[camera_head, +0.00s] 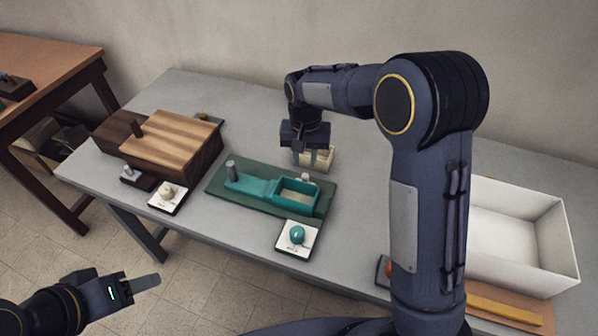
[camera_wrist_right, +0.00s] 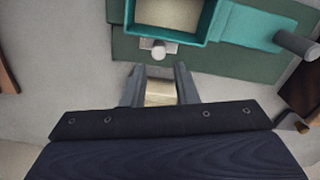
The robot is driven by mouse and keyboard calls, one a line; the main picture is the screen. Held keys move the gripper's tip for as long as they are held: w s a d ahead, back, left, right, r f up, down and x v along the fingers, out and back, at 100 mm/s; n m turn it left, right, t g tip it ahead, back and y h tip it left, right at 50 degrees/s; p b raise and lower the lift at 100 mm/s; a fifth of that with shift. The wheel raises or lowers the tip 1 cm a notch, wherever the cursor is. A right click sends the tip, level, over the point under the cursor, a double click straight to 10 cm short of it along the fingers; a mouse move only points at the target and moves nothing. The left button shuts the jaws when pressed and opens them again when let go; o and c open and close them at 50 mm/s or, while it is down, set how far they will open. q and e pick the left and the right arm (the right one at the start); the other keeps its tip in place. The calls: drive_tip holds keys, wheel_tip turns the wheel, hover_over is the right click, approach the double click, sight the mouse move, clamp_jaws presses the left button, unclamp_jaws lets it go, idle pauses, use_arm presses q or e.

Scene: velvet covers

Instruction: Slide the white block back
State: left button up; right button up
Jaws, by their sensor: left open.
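A small cream-white block (camera_head: 322,163) is at my right gripper's fingertips, just behind the green base (camera_head: 213,187). In the right wrist view the block (camera_wrist_right: 160,92) lies between the two fingers and about fills the gap; whether they press on it is unclear. My right gripper (camera_head: 312,160) points down there, and its fingers also show in the right wrist view (camera_wrist_right: 160,85). A small white knobbed piece (camera_head: 306,178) sits at the base's back edge, by the teal open box (camera_head: 296,207), apart from the fingers. My left gripper (camera_head: 140,284) is open and empty, low in front of the table.
A wooden box with a striped sliding lid (camera_head: 165,140) stands at left. Small white plates with a cream knob (camera_head: 168,193) and a teal knob (camera_head: 297,236) lie in front. A white open bin (camera_head: 520,235) stands at right. My right arm hides the table's middle right.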

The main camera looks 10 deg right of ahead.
sight(305, 175)
wheel_tip(305, 175, down, 7)
idle(0.3)
clamp_jaws()
